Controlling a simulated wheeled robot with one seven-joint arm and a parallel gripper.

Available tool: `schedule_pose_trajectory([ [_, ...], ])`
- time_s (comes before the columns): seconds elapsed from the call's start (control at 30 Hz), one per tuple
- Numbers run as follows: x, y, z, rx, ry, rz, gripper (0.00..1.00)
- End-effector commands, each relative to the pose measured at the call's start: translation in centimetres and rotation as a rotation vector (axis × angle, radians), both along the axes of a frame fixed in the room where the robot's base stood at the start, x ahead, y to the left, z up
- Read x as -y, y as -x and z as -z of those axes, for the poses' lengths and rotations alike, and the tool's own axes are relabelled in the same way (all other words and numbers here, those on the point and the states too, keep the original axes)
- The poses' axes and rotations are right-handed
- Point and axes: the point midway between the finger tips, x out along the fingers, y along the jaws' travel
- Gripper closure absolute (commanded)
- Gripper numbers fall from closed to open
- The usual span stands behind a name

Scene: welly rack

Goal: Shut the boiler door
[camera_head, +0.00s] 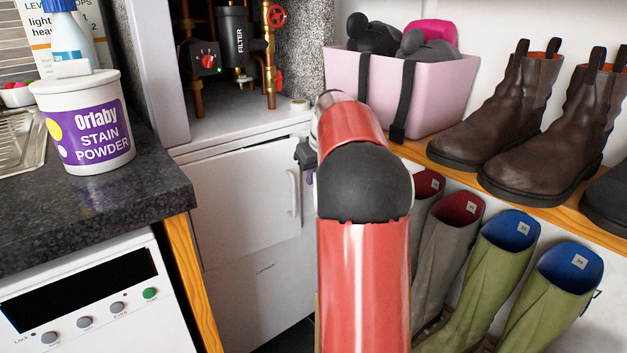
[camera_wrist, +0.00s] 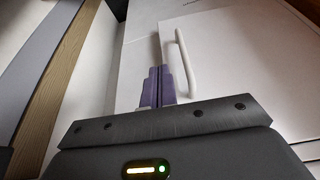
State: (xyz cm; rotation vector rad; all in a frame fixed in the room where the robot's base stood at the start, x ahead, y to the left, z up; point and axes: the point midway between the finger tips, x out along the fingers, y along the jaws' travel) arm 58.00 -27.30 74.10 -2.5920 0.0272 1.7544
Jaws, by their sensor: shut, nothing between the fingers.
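The boiler door (camera_head: 235,200) is a white panel low on the white boiler, left of my arm in the head view. A dark gap shows along its top edge, so it looks slightly ajar. Its white bar handle (camera_head: 293,193) is upright near the right edge. In the wrist view the door (camera_wrist: 225,60) fills the right side, with the handle (camera_wrist: 187,62) just right of my fingers. My gripper (camera_wrist: 155,85) is shut and empty, its purple fingers close to the door beside the handle; contact cannot be told. In the head view my arm mostly hides the gripper (camera_head: 309,176).
A dark worktop (camera_head: 110,205) with a stain powder tub (camera_head: 85,125) stands at left, above a white appliance (camera_head: 85,295). At right, a shelf (camera_head: 415,152) holds a pink basket (camera_head: 435,95) and brown boots (camera_head: 500,110); several wellies (camera_head: 495,265) stand below. Pipes (camera_head: 268,55) are above the door.

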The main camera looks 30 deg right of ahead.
Motion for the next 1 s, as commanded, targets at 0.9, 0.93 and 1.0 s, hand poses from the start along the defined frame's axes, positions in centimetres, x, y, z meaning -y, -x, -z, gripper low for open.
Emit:
schedule_pose_trajectory([
  [0.9,-1.7,5.1,-3.0,0.229,-0.413,0.723,1.0],
  [0.93,-1.8,5.4,-2.7,0.251,-0.469,0.801,1.0],
  [1.0,-1.9,6.1,-2.1,0.296,-0.595,0.97,1.0],
])
